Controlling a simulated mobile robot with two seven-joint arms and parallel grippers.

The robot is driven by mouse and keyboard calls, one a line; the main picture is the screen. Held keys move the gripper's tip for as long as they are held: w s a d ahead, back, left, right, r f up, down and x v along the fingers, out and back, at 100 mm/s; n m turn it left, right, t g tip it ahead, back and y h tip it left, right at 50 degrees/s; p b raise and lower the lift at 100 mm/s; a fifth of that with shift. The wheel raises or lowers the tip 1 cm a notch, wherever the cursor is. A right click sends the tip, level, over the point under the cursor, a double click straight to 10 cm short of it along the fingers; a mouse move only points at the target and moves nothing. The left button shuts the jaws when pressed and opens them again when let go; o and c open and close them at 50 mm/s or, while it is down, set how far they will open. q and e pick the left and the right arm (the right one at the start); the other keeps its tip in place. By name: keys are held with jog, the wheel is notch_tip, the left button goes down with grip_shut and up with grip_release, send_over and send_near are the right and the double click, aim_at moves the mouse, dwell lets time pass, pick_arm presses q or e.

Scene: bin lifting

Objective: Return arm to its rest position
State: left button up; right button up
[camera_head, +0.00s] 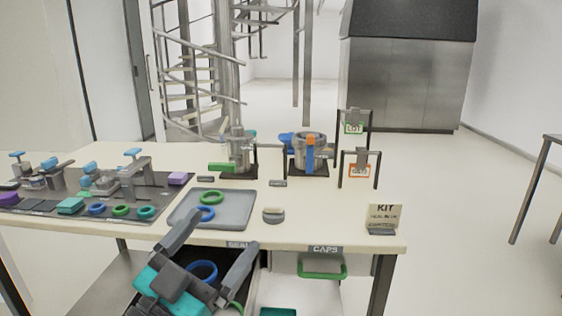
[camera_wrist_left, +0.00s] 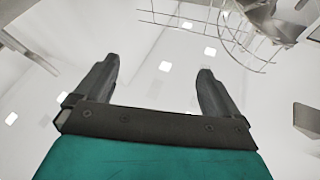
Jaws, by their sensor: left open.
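My left gripper (camera_head: 223,229), grey fingers on a teal and dark body, shows at the bottom of the head view. It is in front of the table's front edge, its fingers pointing up and spread wide apart. Nothing is between them. In the left wrist view the same open gripper (camera_wrist_left: 158,65) faces the white ceiling with its lights. The gripper hides part of the shelf below the tabletop. My right gripper is in neither view.
The table (camera_head: 330,225) carries a grey tray (camera_head: 232,216) with green and blue rings, a dark mat (camera_head: 150,200) with fixtures, and a KIT sign (camera_head: 384,218). Below its edge are a black bin (camera_head: 150,262) and a white bin with a green handle (camera_head: 322,268).

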pick_arm(q)
jog(key=s+a+f+n+g+y, duration=0.3)
jog(key=a+f+n+g+y, duration=0.2)
jog(key=a+f+n+y, duration=0.8)
jog(key=s+d+f+m+g+h, duration=0.2)
jog(key=s+f+m+g, duration=0.4)
jog(key=s+f+g, duration=0.7)
notch_tip(320, 180, down, 6)
jog(key=w+d+t+h+p, duration=0.1)
jog(key=t+p, duration=0.3)
jog(key=t, duration=0.5)
jog(key=shift+w+d+r+t, duration=0.3)
jog(key=shift+w+d, duration=0.45)
jog(key=shift+w, duration=0.15)
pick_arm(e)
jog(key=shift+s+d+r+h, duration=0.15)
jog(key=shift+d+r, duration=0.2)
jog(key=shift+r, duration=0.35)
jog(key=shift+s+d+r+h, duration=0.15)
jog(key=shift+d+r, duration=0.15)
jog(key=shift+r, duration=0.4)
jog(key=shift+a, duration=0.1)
pick_arm(q)
jog(key=shift+c, duration=0.4)
